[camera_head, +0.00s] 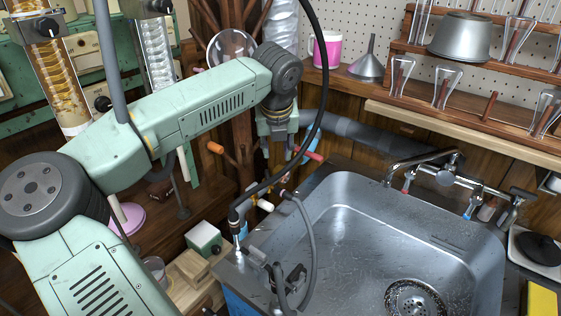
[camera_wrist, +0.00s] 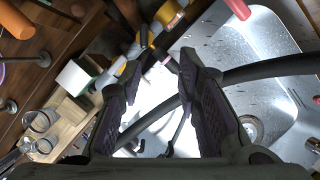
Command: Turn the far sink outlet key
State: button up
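The metal sink (camera_head: 345,215) fills the lower right of the head view. At its left rim stand a far outlet fitting (camera_head: 238,222) and a near one (camera_head: 285,280), with dark hoses. Small pale-ended keys (camera_head: 263,204) show by the far left corner; I cannot tell which is the far outlet key. In the wrist view, white and yellow fittings (camera_wrist: 147,40) lie beyond my fingertips. My gripper (camera_wrist: 158,80) is open, with nothing held between its dark fingers.
A mixer tap (camera_head: 447,172) with several keys is on the sink's back wall. Red (camera_head: 308,154) and orange (camera_head: 215,147) handles stick out near my wrist. A green-white box (camera_head: 203,240) and wooden blocks (camera_head: 188,270) stand left of the sink. The basin is empty.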

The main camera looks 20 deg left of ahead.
aim_at(267, 173)
jog(key=shift+y, duration=0.3)
jog(key=p+x, duration=0.1)
jog(key=x, duration=0.3)
jog(key=a+p+x, duration=0.1)
jog(key=x, duration=0.3)
jog(key=a+p+x, duration=0.1)
jog(key=x, duration=0.2)
jog(key=shift+s+f, duration=0.15)
jog(key=shift+f, duration=0.15)
grip_shut()
